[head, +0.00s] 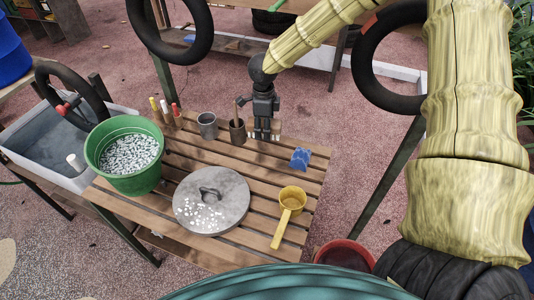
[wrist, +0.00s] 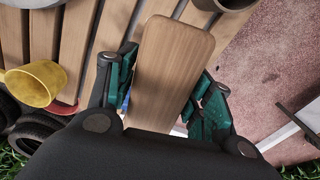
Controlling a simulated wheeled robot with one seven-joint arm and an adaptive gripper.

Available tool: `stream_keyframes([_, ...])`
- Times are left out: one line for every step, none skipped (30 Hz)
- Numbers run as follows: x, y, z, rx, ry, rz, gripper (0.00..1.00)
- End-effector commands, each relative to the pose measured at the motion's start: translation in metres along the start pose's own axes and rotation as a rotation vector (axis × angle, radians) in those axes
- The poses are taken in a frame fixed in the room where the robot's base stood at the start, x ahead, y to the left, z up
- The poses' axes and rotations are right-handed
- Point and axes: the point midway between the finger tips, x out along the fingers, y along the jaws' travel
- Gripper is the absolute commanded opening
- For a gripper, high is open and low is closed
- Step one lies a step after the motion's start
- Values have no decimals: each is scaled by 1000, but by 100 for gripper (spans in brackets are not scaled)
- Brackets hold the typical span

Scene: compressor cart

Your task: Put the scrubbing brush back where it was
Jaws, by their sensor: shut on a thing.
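The scrubbing brush shows its flat, pale wooden back (wrist: 170,65) in the wrist view, and its underside is hidden there. My gripper (wrist: 167,88) is shut on it, with one green-padded finger at each long side. In the head view my gripper (head: 265,132) hangs above the far right part of the slatted wooden table (head: 248,222), beside a dark brown cup with a stick in it (head: 238,133). The brush is small and mostly hidden there. I cannot tell whether it touches the table.
A blue sponge-like block (head: 300,158) lies near the right edge, with a yellow scoop (head: 291,199) nearer.

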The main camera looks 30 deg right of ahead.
Motion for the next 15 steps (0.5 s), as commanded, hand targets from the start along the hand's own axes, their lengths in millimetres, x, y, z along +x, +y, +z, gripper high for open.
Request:
stream_keyframes([1, -4, -2, 59, -3, 0, 29])
stream_keyframes([0, -6, -3, 90, -3, 1, 29])
stream_keyframes([0, -8, -5, 126, -4, 2, 29])
stream_keyframes([0, -9, -6, 150, -5, 3, 29])
stream_keyframes([-1, -10, -6, 167, -5, 3, 29])
stream_keyframes([-1, -11, -7, 187, -5, 4, 29])
stream_keyframes([0, -12, -7, 197, -5, 5, 29])
stream_keyframes([2, -12, -8, 204, -5, 6, 29])
stream_keyframes([5, -12, -8, 210, -4, 6, 29])
stream_keyframes([8, -12, -8, 213, -4, 7, 29])
stream_keyframes([12, -12, -8, 213, -3, 7, 29])
stream_keyframes([18, -12, -8, 213, -3, 6, 29])
stream_keyframes([23, -12, -8, 212, -3, 6, 29])
stream_keyframes([28, -12, -8, 212, -2, 6, 29])
stream_keyframes([34, -12, -8, 211, -3, 5, 29])
